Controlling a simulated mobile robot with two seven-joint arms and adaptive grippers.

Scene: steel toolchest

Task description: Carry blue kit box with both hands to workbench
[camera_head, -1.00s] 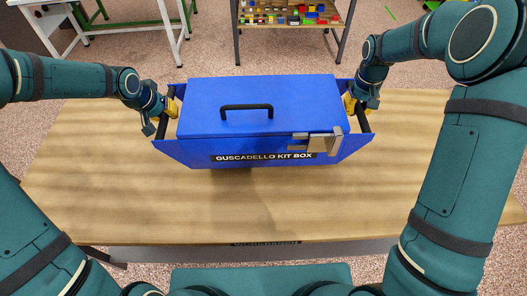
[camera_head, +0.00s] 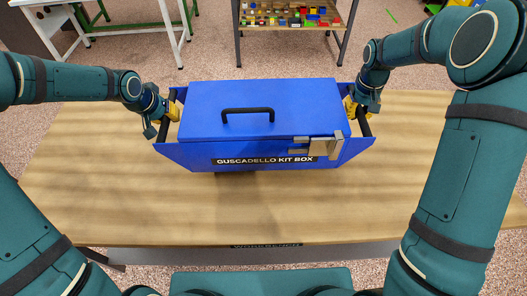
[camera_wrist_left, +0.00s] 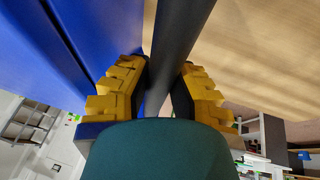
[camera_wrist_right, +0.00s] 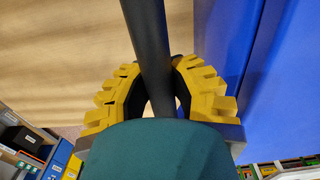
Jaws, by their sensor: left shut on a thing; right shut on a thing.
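The blue kit box (camera_head: 262,110) is at the middle of the head view, lid closed, with a black top handle (camera_head: 247,113), a metal latch and a "GUSCADELLO KIT BOX" label. It is over the wooden workbench (camera_head: 240,215), with a shadow below its front; whether it touches the top I cannot tell. My left gripper (camera_head: 170,108) is shut on the dark bar handle (camera_wrist_left: 178,45) at the box's left end. My right gripper (camera_head: 352,108) is shut on the dark bar handle (camera_wrist_right: 148,45) at its right end. Both wrist views show yellow finger pads around the bars.
The bench top is clear in front of and beside the box. A shelf table (camera_head: 295,22) with colourful small parts stands behind the bench. A white-topped table (camera_head: 95,15) is at the back left. Speckled floor lies between.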

